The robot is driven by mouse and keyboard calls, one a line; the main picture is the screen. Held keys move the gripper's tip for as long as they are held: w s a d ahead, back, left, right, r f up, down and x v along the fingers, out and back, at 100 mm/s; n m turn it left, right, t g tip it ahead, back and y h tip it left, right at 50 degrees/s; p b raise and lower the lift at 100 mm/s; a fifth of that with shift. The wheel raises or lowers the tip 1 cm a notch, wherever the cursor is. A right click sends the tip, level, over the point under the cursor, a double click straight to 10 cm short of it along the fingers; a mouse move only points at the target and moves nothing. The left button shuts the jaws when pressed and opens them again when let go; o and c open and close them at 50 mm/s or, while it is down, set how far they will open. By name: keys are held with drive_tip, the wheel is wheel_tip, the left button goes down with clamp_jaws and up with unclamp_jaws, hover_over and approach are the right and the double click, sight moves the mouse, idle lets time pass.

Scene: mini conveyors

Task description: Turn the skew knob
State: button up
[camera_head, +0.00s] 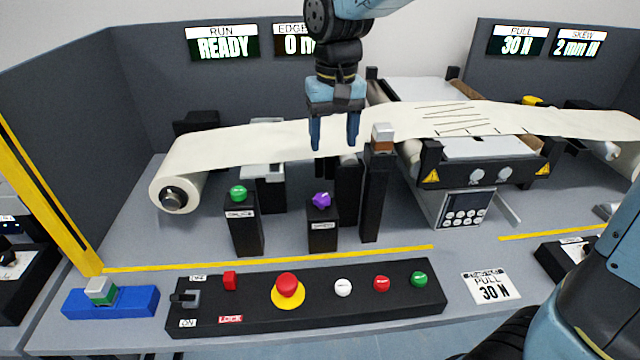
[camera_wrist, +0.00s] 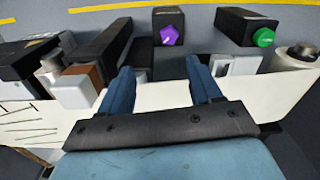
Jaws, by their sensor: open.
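A purple star-shaped knob (camera_head: 322,199) sits on a short black post (camera_head: 322,236). A green star-shaped knob (camera_head: 238,193) sits on a similar black post to its left. The post labels are too small to read, so I cannot tell which is the skew knob.
A tall black post (camera_head: 373,205) with a grey-and-brown block on top (camera_head: 383,138) stands right of the purple knob. The cream web (camera_head: 235,145) runs behind. A black button panel (camera_head: 255,315) lies in front, beyond a yellow line.

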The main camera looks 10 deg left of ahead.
sight(322, 197)
drive_tip(key=f, duration=0.5)
drive_tip(key=a+f, duration=0.1)
drive_tip(key=f, duration=0.3)
drive_tip(key=a+f, duration=0.1)
drive_tip(key=f, duration=0.4)
drive_tip(key=shift+w+f, duration=0.2)
drive_tip(key=shift+f, duration=0.1)
drive_tip(key=shift+c, duration=0.5)
drive_tip(key=c, duration=0.9)
drive_tip(key=shift+c, duration=0.2)
drive_tip(key=shift+n, duration=0.4)
